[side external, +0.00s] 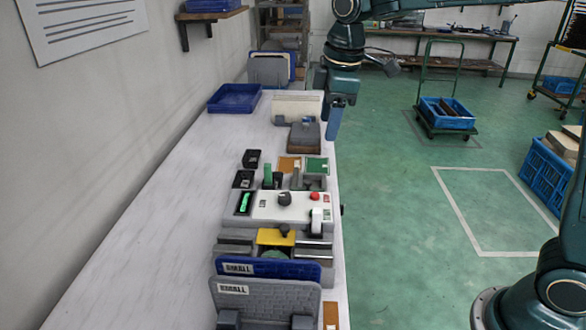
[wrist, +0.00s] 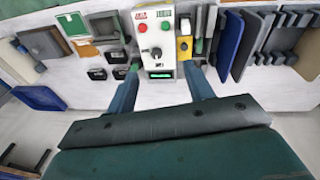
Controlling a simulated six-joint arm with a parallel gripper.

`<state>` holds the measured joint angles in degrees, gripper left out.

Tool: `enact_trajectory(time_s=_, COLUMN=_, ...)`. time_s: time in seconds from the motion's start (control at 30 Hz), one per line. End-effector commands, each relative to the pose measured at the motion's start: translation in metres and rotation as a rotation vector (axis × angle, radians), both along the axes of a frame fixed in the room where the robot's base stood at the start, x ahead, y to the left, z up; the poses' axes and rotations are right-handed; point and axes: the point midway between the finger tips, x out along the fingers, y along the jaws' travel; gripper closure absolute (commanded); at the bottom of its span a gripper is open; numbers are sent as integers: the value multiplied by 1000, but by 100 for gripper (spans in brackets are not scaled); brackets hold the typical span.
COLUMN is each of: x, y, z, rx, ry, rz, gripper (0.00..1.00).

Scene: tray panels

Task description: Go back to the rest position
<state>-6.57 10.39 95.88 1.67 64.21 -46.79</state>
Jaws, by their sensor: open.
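My gripper (side external: 335,120) hangs fingers down above the far right edge of the white table (side external: 155,205) in the side view. In the wrist view my gripper (wrist: 163,88) has its two fingers wide apart with nothing between them. A white control panel (wrist: 158,36) with a red button, a green button and a black knob lies beyond the fingertips. The same panel shows mid-table in the side view (side external: 265,208). In the side view one finger largely hides the other.
Blue and grey panels (side external: 265,292) stand in a rack at the near end. A grey block on a brown base (side external: 304,137) sits near my gripper. A blue tray (side external: 234,98) lies at the far left. The table's left side is clear.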

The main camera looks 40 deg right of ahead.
Motion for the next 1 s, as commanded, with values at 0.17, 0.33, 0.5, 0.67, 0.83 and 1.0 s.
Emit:
enact_trajectory(time_s=0.17, x=-40, y=-11, z=17, rx=29, ry=-49, rz=-130, gripper=48)
enact_trajectory(time_s=0.33, x=-77, y=-20, z=27, rx=60, ry=-93, rz=-252, gripper=48)
enact_trajectory(time_s=0.5, x=-115, y=-28, z=30, rx=95, ry=-136, rz=-372, gripper=48)
enact_trajectory(time_s=0.67, x=-150, y=-34, z=28, rx=132, ry=-175, rz=-486, gripper=48)
enact_trajectory(time_s=0.83, x=-186, y=-39, z=21, rx=176, ry=-217, rz=-603, gripper=48)
enact_trajectory(time_s=1.0, x=-219, y=-42, z=8, rx=223, ry=-255, rz=-718, gripper=48)
